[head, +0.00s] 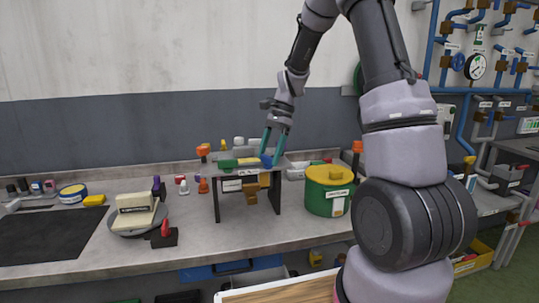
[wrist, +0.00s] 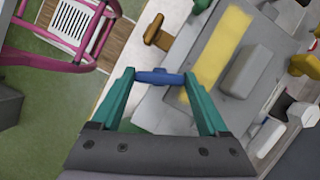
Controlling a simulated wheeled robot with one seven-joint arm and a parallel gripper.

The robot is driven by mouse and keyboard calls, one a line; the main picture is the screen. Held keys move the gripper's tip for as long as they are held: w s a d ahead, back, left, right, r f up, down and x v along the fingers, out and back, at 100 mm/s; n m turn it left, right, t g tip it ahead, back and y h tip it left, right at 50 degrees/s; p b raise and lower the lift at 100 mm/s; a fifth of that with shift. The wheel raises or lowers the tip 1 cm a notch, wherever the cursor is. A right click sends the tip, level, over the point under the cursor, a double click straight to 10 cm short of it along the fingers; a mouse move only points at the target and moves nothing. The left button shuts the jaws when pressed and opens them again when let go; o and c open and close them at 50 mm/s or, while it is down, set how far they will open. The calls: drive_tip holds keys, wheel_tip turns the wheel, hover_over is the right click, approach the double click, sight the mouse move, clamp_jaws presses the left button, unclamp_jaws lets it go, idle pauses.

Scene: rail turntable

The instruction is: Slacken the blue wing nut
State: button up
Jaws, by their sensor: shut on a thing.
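The blue wing nut (wrist: 160,77) lies between my gripper's (wrist: 159,75) teal fingertips in the wrist view, its long side running from one finger to the other. The fingers are shut on it at its two ends. In the head view my gripper (head: 269,155) points down at the right part of the top of a small grey stand (head: 218,195), and the blue wing nut (head: 266,160) shows only as a small patch there. What lies under the nut is hidden.
A bronze wing nut (wrist: 157,33) is close by. The stand's top carries a yellow strip (wrist: 220,45) and a grey block (wrist: 246,71).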

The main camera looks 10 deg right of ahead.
drive_tip(key=n+g, duration=0.1)
drive_tip(key=n, duration=0.2)
drive_tip(key=n+h, duration=0.1)
drive_tip(key=n, duration=0.2)
drive_tip(key=shift+w+n+g+h, duration=0.2)
drive_tip(key=shift+n+g+h, duration=0.1)
drive_tip(key=shift+g, duration=0.1)
drive_tip(key=n+h, duration=0.1)
drive_tip(key=n, duration=0.2)
drive_tip(key=n+h, duration=0.1)
drive_tip(key=n, duration=0.2)
drive_tip(key=shift+a+g, duration=0.2)
drive_tip(key=shift+g, duration=0.2)
drive_tip(key=o, duration=1.2)
drive_tip(key=shift+o, duration=0.2)
drive_tip(key=v, duration=1.1)
drive_tip(key=shift+a, duration=0.15)
